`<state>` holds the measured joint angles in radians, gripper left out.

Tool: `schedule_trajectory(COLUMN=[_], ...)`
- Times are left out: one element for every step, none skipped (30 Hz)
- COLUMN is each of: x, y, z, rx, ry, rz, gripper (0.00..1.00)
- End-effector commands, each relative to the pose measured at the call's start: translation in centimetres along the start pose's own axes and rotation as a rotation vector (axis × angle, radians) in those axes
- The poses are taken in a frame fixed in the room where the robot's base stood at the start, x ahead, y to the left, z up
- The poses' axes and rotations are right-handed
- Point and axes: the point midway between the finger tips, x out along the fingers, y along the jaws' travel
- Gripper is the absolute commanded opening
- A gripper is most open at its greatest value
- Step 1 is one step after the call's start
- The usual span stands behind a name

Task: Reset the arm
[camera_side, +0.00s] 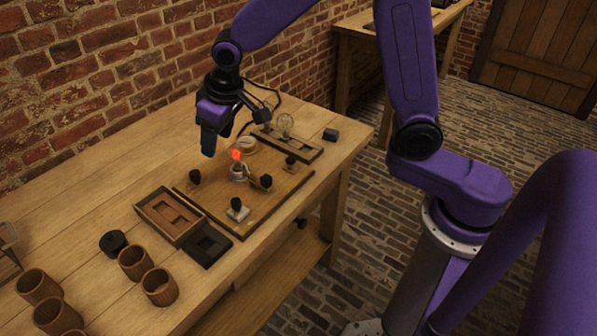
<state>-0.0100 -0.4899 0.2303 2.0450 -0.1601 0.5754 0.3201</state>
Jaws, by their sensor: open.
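My gripper (213,140) is in the side view, hanging above the back edge of a wooden board on the workbench, with its fingers pointing down. It is open, and I see nothing between its fingers. My purple arm reaches over the bench from the right. The wooden board (215,200) carries several small dark knobs, a white-based piece (238,212) at the front and a small jar-like piece (238,172) with a glowing red spot near the middle. The gripper is apart from these pieces.
Several brown cups (159,287) and a black round piece (113,242) stand at the bench's front left. An open wooden box (170,215) and a dark tray (206,246) lie beside the board. A rack with glass bulbs (285,124) stands behind. The brick wall (90,80) borders the bench.

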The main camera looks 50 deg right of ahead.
Motion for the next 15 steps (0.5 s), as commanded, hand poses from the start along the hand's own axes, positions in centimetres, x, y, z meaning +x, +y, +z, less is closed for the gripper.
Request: schedule_trajectory(x=[-0.7,-1.0,-1.4,-1.8,-2.1,-2.6,-2.9,-3.2,-3.7,-4.0,-4.3,-4.8,-5.1,-5.4,-5.8], y=[-0.2,-0.4,-0.6,-0.7,-0.8,-0.9,-1.0,-1.1,-1.2,-1.2,-1.2,-1.2,-1.2,-1.2,-1.2], z=[1.1,1.7,2.6,3.3,4.0,4.9,5.7,6.4,7.4,8.2,9.0,10.0,10.9,11.6,12.8], rx=[-0.033,-0.053,-0.078,-0.098,-0.120,-0.147,-0.167,-0.188,-0.215,-0.234,-0.255,-0.284,-0.304,-0.325,-0.353], ry=[-0.009,-0.015,-0.025,-0.032,-0.038,-0.048,-0.054,-0.060,-0.070,-0.077,-0.084,-0.092,-0.100,-0.105,-0.115], rz=[-0.008,-0.013,-0.019,-0.024,-0.028,-0.034,-0.038,-0.043,-0.049,-0.054,-0.058,-0.064,-0.068,-0.073,-0.078], gripper=[0.57,0.57,0.57,0.57,0.57,0.57,0.57,0.57,0.57,0.57,0.57,0.57,0.57,0.57,0.57])
